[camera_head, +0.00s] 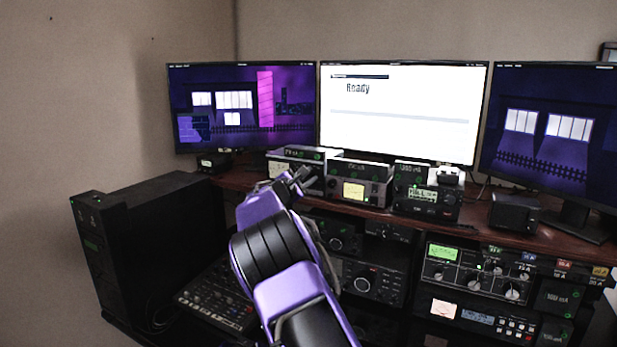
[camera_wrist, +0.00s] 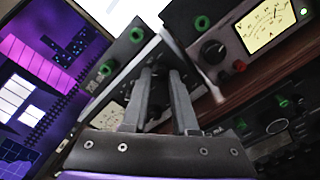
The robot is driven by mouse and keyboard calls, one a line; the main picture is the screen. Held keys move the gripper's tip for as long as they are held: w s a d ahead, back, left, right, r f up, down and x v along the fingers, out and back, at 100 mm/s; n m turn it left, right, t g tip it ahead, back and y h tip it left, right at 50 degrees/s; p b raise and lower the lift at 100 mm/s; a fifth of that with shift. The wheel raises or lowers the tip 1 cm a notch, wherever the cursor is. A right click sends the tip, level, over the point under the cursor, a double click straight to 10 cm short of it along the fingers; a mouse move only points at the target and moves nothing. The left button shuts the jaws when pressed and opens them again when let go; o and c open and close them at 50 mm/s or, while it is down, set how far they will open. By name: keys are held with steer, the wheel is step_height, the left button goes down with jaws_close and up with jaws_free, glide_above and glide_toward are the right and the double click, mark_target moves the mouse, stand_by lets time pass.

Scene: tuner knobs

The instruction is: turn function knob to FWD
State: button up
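My gripper (camera_head: 291,183) reaches to the front of a grey radio unit (camera_head: 282,159) at the left of the desk shelf. In the wrist view, the two fingers of my gripper (camera_wrist: 162,74) are parallel with a gap between them. The same unit (camera_wrist: 112,64) lies behind them, with green marks and a partly covered meter. A dark shape shows between the fingers; I cannot tell whether it is a knob or whether they touch it. No FWD label or function knob marking is readable, and the fingers hide part of the panel.
A second unit with a lit meter (camera_head: 353,190) stands just right of my gripper; it also shows in the wrist view (camera_wrist: 265,25). A black unit (camera_head: 428,195) is farther right. Monitors (camera_head: 404,110) stand behind. More knobbed equipment (camera_head: 477,270) sits under the shelf.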

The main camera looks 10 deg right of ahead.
steer(key=o, duration=0.4)
steer(key=b+v, duration=0.2)
steer(key=v, duration=1.5)
steer(key=shift+s, duration=0.15)
steer(key=shift+a, duration=0.1)
steer(key=shift+r, duration=0.1)
